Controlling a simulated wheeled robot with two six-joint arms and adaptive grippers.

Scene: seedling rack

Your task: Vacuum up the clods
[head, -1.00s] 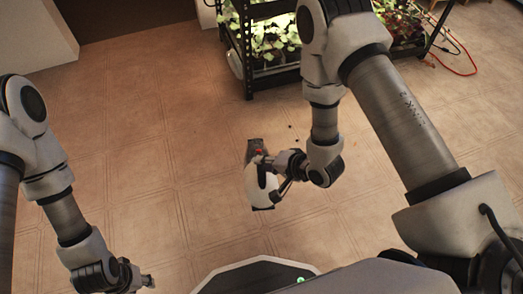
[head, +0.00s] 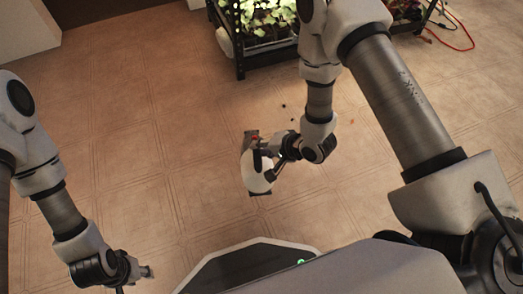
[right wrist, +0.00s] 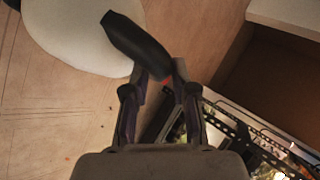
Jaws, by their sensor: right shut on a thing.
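A hand vacuum (head: 258,181) with a white rounded body, a dark handle and a dark nozzle is low over the floor; I cannot tell whether it touches. My right gripper (head: 266,153) is shut on its handle. The right wrist view shows the dark handle (right wrist: 137,38) between the fingertips (right wrist: 160,78) and the white body (right wrist: 75,35) beyond. Small dark clods (head: 283,105) lie on the floor between the nozzle and the rack; specks (right wrist: 110,102) also show in the right wrist view. My left gripper (head: 146,272) is low at the left, away from the vacuum, its jaws too small to read.
A black rack (head: 241,62) with leafy seedlings stands on the floor beyond the clods, partly hidden by my right arm. A red cable (head: 455,38) lies at the upper right. The tiled floor on the left and middle is clear.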

